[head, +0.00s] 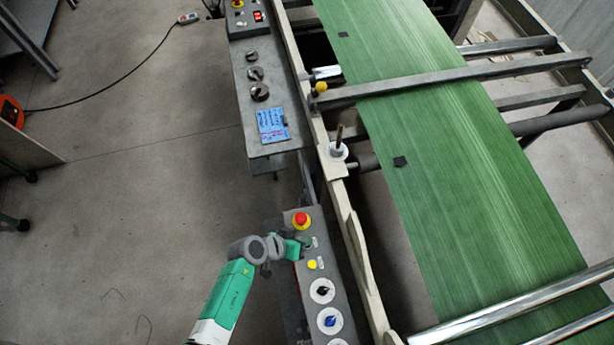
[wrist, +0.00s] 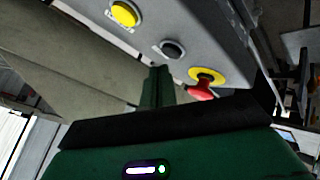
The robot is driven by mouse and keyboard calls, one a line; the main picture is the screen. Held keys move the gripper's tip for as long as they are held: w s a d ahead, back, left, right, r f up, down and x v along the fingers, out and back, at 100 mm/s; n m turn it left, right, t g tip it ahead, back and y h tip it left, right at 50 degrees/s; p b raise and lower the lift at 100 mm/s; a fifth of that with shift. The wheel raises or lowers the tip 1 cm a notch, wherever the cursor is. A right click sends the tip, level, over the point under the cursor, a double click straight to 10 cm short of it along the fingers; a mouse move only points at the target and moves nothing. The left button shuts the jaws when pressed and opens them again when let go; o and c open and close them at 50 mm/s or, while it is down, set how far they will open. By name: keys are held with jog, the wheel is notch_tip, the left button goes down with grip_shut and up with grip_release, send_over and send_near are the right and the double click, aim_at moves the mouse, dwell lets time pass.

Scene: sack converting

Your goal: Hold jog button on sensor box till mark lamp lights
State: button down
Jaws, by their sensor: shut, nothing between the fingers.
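A grey control box (head: 298,285) stands beside the machine frame in the head view. It carries a red mushroom button (head: 301,219), a yellow button (head: 312,264) and rotary knobs below. In the wrist view, a black button (wrist: 172,49) sits between the yellow button (wrist: 125,14) and the red mushroom button (wrist: 205,82). My gripper (head: 303,245) is shut and empty at the upper part of this box. Its fingertips (wrist: 159,70) are just below the black button in the wrist picture; I cannot tell whether they touch it. I cannot pick out a lit mark lamp.
A green web (head: 450,170) with dark marks (head: 400,161) runs over rollers at the right. A small device with a yellow knob (head: 321,87) sits at its edge. A longer panel (head: 262,100) with knobs and a blue note (head: 272,126) stands beyond.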

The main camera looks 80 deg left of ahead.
jog(key=shift+f, duration=0.1)
jog(key=shift+f+b, duration=0.3)
jog(key=shift+b, duration=0.15)
jog(key=shift+f+b, duration=0.45)
dwell(0.3)
jog(key=shift+r, duration=0.1)
dwell(0.6)
jog(key=shift+r+p, duration=0.75)
jog(key=shift+r, duration=0.05)
notch_tip(320, 180, up, 5)
jog(key=p, duration=0.4)
dwell(2.1)
